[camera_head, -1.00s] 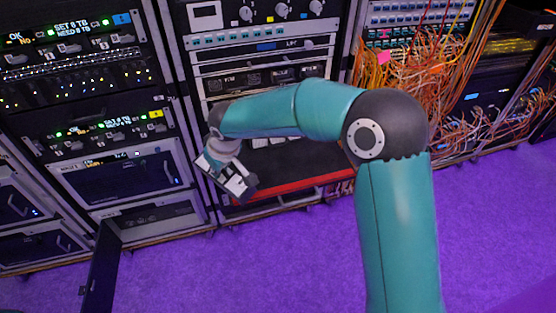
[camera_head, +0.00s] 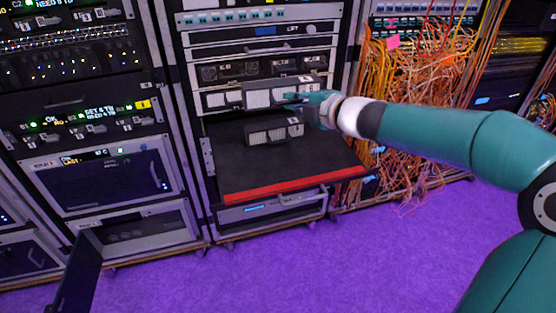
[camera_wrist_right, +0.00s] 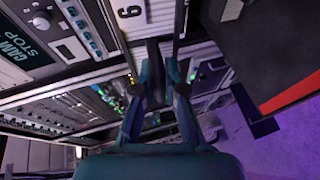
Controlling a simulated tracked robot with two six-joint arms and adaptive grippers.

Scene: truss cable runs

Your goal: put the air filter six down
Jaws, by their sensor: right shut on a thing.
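Air filter six (camera_head: 268,97) is a dark grey box with pale ribbed panels. It shows at the middle of the head view, above the pull-out shelf. In the right wrist view the filter (camera_wrist_right: 150,22) fills the top, with its number label rotated. My right gripper (camera_head: 312,97) is shut on it at its right part; in the wrist view the fingers (camera_wrist_right: 160,75) close on a dark piece at its face. A second similar filter (camera_head: 262,136) sits on the black shelf below. My left gripper is not in view.
The black shelf (camera_head: 240,175) with a red front edge (camera_head: 295,180) sticks out of the middle rack and is mostly bare at its front. Orange cables (camera_head: 410,95) hang to the right. An open dark door (camera_head: 78,270) stands at lower left. Purple floor is clear.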

